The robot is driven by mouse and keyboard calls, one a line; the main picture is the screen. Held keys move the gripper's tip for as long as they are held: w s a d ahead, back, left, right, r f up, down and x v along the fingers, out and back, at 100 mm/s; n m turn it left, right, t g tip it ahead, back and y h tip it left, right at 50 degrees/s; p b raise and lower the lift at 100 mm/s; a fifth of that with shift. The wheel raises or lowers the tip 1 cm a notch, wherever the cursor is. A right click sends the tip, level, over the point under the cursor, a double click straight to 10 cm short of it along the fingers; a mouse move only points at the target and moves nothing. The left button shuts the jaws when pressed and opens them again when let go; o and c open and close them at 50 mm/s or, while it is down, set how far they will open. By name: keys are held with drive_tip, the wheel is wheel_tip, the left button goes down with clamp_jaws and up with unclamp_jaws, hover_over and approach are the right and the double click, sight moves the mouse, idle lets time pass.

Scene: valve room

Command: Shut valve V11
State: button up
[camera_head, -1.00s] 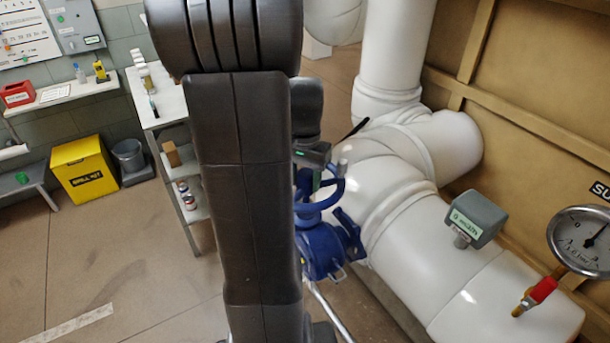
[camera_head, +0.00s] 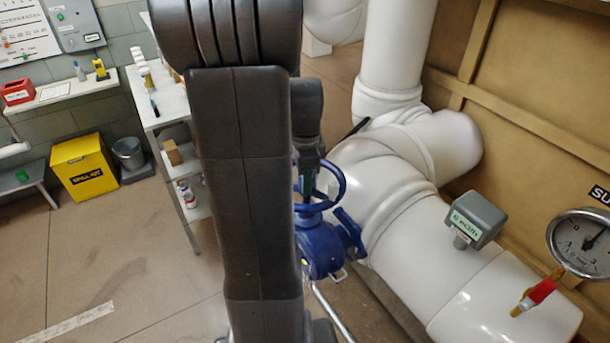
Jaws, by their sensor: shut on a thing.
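A blue valve (camera_head: 318,252) stands beside the white pipe, partly hidden behind my arm. Its blue handwheel (camera_head: 342,187) is on top, and its left part is hidden by my arm. No tag reading V11 is legible on it. My gripper (camera_head: 305,188) reaches down at the handwheel and is shut on its rim. The fingertips are small and partly hidden, so the exact grip point is hard to see.
Large white pipes (camera_head: 440,255) run close on the right, with a grey box (camera_head: 475,217) and a pressure gauge (camera_head: 583,243) on them. A shelf table (camera_head: 165,105) and yellow spill kit bin (camera_head: 84,168) stand at left. The left floor is clear.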

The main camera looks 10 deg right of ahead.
drive_tip(key=m, duration=0.6)
drive_tip(key=shift+w+d+r, duration=0.2)
drive_tip(key=shift+d, duration=0.05)
drive_tip(key=m, duration=0.4)
drive_tip(key=shift+f+m+p, duration=0.1)
drive_tip(key=shift+m+p, duration=0.2)
drive_tip(key=shift+m, duration=0.1)
drive_tip(key=shift+s+f+m, duration=0.15)
drive_tip(key=shift+m, duration=1.05)
drive_tip(key=o, duration=1)
drive_tip(key=shift+s+d, duration=0.15)
drive_tip(key=shift+s, duration=0.05)
drive_tip(key=shift+c, duration=0.2)
